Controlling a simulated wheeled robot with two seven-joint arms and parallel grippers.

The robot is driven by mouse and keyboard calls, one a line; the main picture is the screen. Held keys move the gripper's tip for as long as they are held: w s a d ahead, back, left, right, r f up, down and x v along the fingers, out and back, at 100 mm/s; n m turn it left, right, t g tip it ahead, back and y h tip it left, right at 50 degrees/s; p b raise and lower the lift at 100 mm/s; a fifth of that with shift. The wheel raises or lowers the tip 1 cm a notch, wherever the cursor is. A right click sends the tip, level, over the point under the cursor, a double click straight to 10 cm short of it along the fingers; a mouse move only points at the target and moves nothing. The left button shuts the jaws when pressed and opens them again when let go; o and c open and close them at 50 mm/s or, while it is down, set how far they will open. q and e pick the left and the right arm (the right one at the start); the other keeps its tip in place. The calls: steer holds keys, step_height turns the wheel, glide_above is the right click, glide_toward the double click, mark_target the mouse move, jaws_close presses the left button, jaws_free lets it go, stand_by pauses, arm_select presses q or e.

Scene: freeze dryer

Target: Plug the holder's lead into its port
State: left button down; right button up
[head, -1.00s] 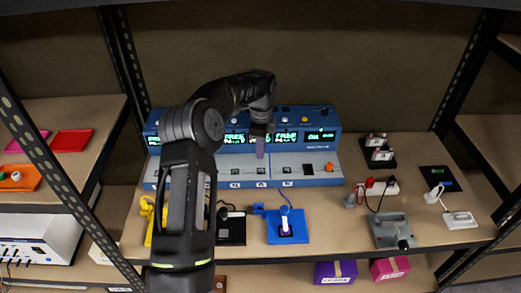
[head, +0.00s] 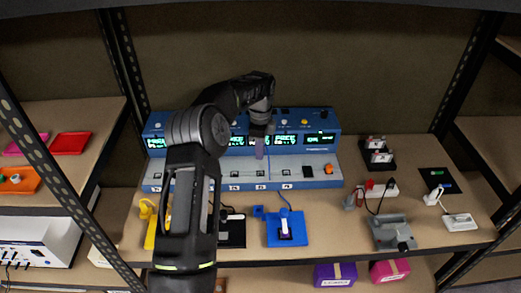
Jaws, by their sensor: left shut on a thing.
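My left gripper (head: 260,139) hangs over the sloped front of the blue-grey console (head: 312,164). It is shut on a small purple-grey piece (head: 260,149), which points down above the row of port labels. I cannot tell whether that piece is the lead's plug or whether it touches the console. A blue holder (head: 275,238) with a white and purple item (head: 285,228) stands on the shelf in front. A thin blue lead (head: 285,200) rises from behind it toward the console's front edge, where its end is hard to make out. My right gripper is not in view.
Yellow (head: 150,234) and black (head: 233,232) holders stand left of the blue one, the yellow one partly behind my arm. The shelf between the blue and grey holders is clear.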

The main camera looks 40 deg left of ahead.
arm_select(q)
steer(key=shift+f+b, duration=2.15)
steer(key=shift+f, duration=1.35)
steer(key=shift+r+p, duration=0.3)
steer(key=shift+r, duration=0.25)
steer(key=shift+f+b, duration=0.75)
steer(key=shift+f, duration=0.5)
steer(key=c, duration=1.3)
jaws_free()
steer(key=shift+r, duration=0.1)
